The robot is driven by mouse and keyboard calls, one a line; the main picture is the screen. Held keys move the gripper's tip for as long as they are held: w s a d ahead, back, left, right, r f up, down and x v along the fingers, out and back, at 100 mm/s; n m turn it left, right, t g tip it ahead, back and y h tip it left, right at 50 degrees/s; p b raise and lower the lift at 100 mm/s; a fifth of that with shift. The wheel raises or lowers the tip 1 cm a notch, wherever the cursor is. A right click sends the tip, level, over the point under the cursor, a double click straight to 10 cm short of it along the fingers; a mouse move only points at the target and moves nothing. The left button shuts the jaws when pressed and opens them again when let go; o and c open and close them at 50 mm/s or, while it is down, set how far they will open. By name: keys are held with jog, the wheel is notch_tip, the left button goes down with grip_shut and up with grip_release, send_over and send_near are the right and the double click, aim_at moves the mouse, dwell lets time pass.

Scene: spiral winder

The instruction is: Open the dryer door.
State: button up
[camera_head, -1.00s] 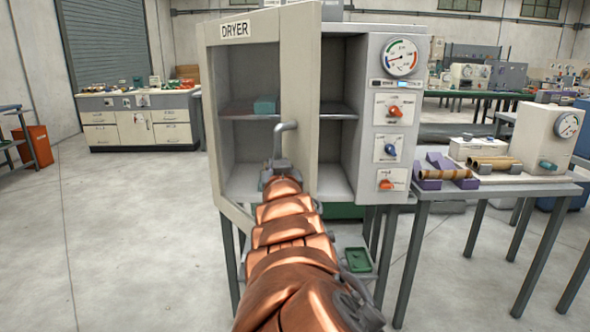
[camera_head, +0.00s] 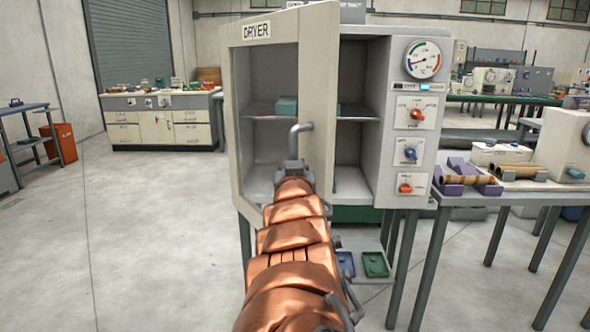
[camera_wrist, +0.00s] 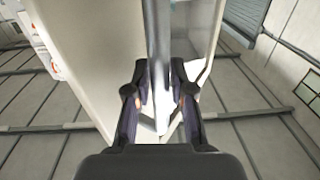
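The grey dryer (camera_head: 410,175) stands on a bench in the middle of the head view. Its framed door (camera_head: 325,110), marked DRYER, is partly open. The door's right edge stands out toward me, and a gap to its right shows the shelf inside. A grey bar handle (camera_head: 296,143) is on the door near that edge. My gripper (camera_wrist: 159,88) is at the handle; in the wrist view its two dark fingers lie close on either side of the handle bar (camera_wrist: 158,40) and seem closed on it. My copper-coloured arm hides the door's lower part in the head view.
A dial and several knobs are on the control panel (camera_head: 415,120) right of the opening. A table with tubes (camera_head: 468,180) stands at the right. Small trays (camera_head: 374,265) lie below the dryer. The floor at left (camera_head: 150,240) is clear.

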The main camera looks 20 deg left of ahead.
jog(key=o, duration=0.3)
